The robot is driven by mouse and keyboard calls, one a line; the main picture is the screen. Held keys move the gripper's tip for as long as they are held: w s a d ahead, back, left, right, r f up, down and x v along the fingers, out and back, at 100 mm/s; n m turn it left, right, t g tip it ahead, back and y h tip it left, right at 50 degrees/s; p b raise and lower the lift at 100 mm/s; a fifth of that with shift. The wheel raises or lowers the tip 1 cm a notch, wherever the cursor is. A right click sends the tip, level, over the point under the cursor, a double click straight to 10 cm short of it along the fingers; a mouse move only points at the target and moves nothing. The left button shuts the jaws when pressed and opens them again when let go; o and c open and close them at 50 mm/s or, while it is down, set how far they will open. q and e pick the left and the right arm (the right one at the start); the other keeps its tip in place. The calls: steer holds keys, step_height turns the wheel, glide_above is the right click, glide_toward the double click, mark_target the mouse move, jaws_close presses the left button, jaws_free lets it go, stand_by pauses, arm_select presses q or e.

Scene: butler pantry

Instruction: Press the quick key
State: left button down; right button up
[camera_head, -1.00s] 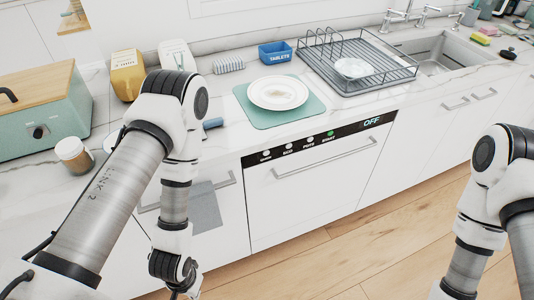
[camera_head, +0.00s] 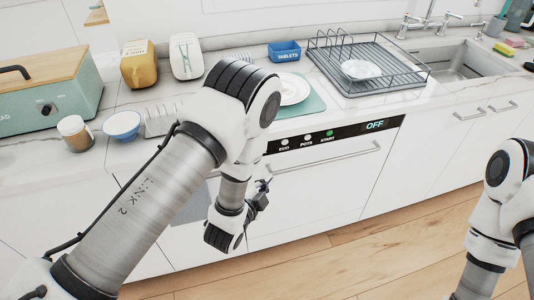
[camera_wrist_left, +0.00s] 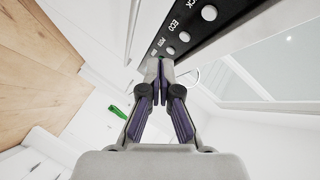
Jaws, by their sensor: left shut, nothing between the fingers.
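The quick key (camera_wrist_left: 209,12) is a round white button on the black dishwasher panel. It shows at the top of the left wrist view, its label partly cut off; in the head view my left arm hides it. The eco key (camera_head: 285,142), pots key (camera_head: 307,139) and green start key (camera_head: 329,133) run to its right. My left gripper (camera_head: 264,187) is shut and empty in front of the dishwasher door, below the panel. In the left wrist view its fingertips (camera_wrist_left: 160,72) are nearer the start end of the row than the quick key. My right gripper is out of frame.
The dishwasher display (camera_head: 375,126) reads OFF. The door handle (camera_head: 330,162) juts out below the panel. The counter above holds a plate (camera_head: 295,90), a dish rack (camera_head: 400,75) and a blue bowl (camera_head: 122,125). The floor in front is clear.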

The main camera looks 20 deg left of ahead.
arm_select(q)
steer(key=d, duration=0.2)
steer(key=b, duration=0.2)
glide_toward(268, 146)
steer(key=shift+w+d+f, duration=1.05)
steer(key=shift+w+d, duration=0.1)
steer(key=shift+w, duration=0.4)
steer(key=shift+w+a+r+m+h, duration=0.1)
steer(key=shift+w+a+m+h, duration=0.25)
steer(key=shift+w, duration=0.25)
steer(key=shift+w+a, duration=0.3)
steer(key=shift+w, duration=0.05)
steer(key=shift+w+a+b, duration=0.2)
steer(key=shift+w+b, duration=0.1)
steer(key=shift+w, duration=0.05)
stand_by(0.4)
steer(key=shift+s+d, duration=0.45)
steer(key=shift+s, duration=0.3)
